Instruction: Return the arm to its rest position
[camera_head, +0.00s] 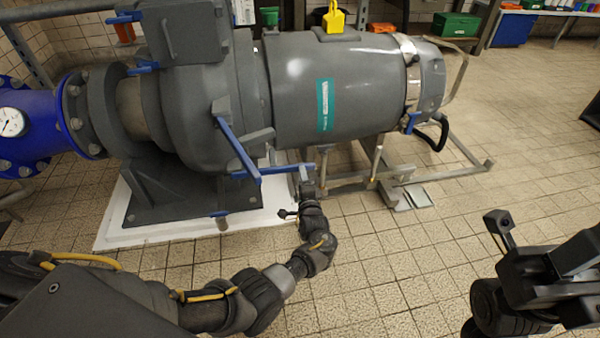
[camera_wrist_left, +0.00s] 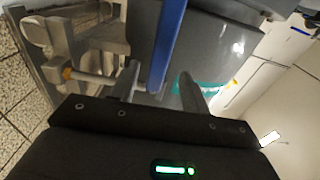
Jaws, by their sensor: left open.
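My left arm reaches from the lower left of the head view to the pump. Its gripper (camera_head: 306,176) is by the end of a blue lever (camera_head: 285,170) on the pump's front side. In the left wrist view, the two fingers (camera_wrist_left: 160,85) stand apart. A blue bar (camera_wrist_left: 168,40) runs down the picture between them, and no grip on it shows. I cannot tell how deep the bar lies between the fingers. My right arm's wrist (camera_head: 545,275) is at the lower right of the head view, and its fingertips cannot be made out.
The large grey pump (camera_head: 335,80) stands on a white plinth (camera_head: 160,232) with a metal frame to its right. A blue pipe (camera_head: 40,125) with a gauge (camera_head: 11,122) joins at left. A green box (camera_head: 456,25) is at the back. The tiled floor (camera_head: 400,270) in front is clear.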

